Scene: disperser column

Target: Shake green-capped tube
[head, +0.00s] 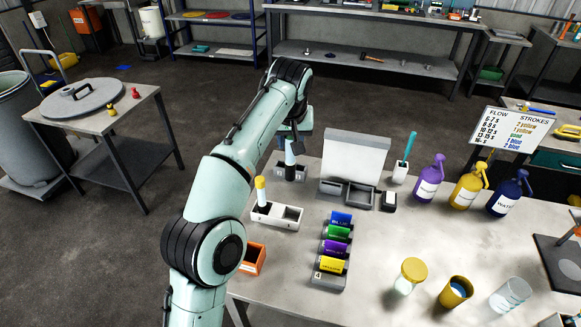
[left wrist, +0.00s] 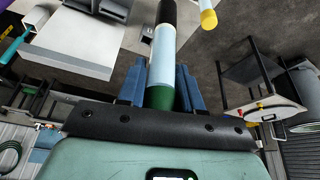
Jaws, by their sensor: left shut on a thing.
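My left gripper (head: 293,138) reaches over the left back part of the table and points down. It is shut on the green-capped tube, whose green cap (left wrist: 160,97) shows between the blue fingers (left wrist: 160,85) in the left wrist view. The tube has a pale blue body (head: 290,155) and a dark far end. In the head view it stands upright over a small grey holder (head: 303,173); I cannot tell whether its lower end is inside. The cap is hidden there. My right gripper is not in view.
A yellow-capped tube (head: 261,190) stands in a white two-slot rack (head: 275,222) nearby. Grey trays (head: 347,192), a white panel (head: 354,158) and a row of coloured blocks (head: 333,246) lie to the right. Pump bottles (head: 467,190) and jars stand further right. The middle right table is clear.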

